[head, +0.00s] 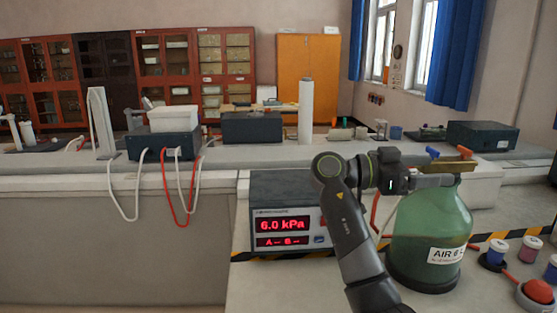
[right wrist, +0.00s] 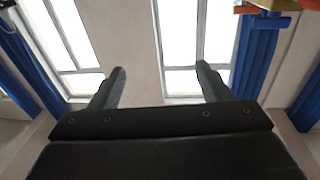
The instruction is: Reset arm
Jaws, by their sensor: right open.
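My right arm rises from the bottom of the head view, in front of the bench. Its gripper (head: 432,181) is level with the top of a green glass bottle labelled AIR (head: 430,235) and covers part of the bottle's neck. In the right wrist view the two fingers (right wrist: 160,85) stand wide apart with nothing between them. Windows and blue curtains show beyond the fingers. My left gripper is in neither view.
A pressure meter (head: 284,225) reading 6.0 kPa stands left of my right arm.

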